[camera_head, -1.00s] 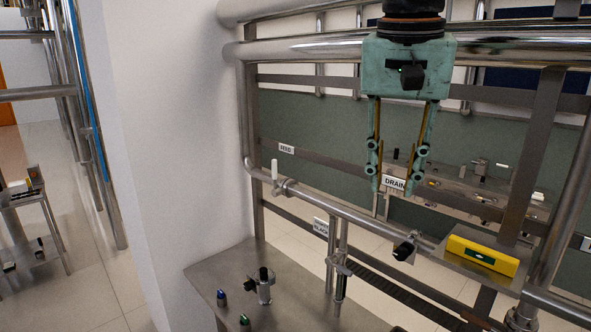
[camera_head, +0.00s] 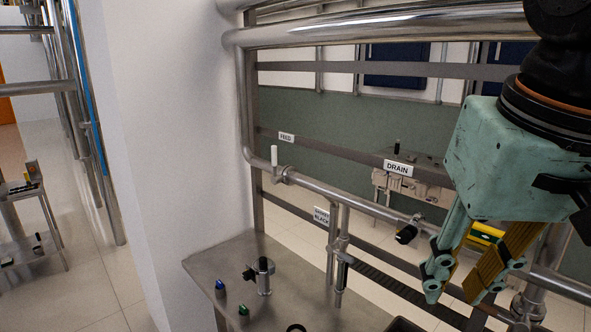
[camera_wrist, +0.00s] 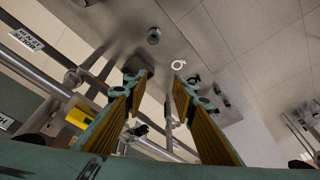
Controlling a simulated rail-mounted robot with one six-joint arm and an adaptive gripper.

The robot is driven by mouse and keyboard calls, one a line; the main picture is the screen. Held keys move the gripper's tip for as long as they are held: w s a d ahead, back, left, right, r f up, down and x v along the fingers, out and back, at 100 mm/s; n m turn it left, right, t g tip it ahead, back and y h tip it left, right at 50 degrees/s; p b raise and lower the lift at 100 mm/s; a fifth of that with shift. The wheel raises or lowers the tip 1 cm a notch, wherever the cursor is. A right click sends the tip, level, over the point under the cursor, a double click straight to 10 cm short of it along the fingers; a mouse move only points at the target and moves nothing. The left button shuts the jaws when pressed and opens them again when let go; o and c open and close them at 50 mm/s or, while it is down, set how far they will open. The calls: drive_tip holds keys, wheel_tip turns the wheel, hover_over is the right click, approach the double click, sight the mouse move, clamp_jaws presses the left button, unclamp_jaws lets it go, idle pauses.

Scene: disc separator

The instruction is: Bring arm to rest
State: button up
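My gripper (camera_head: 454,290) is at the right of the head view, pointing down and slightly left. Its two teal fingers with yellow-brown pads are apart, and nothing is between them. The wrist view also shows the gripper (camera_wrist: 155,85) with a clear gap between its fingertips. My arm comes in from the top right corner and is cut off by the frame edge. The gripper overlaps the steel pipe frame and a yellow box (camera_head: 487,232) in the picture; I cannot tell the exact distance to them.
A steel table (camera_head: 215,262) at the lower left carries a blue knob (camera_head: 220,284), a green knob (camera_head: 243,309) and a small valve (camera_head: 264,276). A steel pipe (camera_head: 360,204) with a white-handled valve crosses the middle. A white wall (camera_head: 170,150) stands on the left.

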drive_tip(key=s+f+n+b, duration=0.1)
drive_tip(key=s+f, duration=0.5)
drive_tip(key=s, duration=0.1)
drive_tip(key=shift+d+f+t+b, duration=0.15)
drive_tip(key=shift+f+t+b, duration=0.15)
drive_tip(key=shift+f, duration=0.05)
drive_tip(key=shift+d, duration=0.1)
idle(1.2)
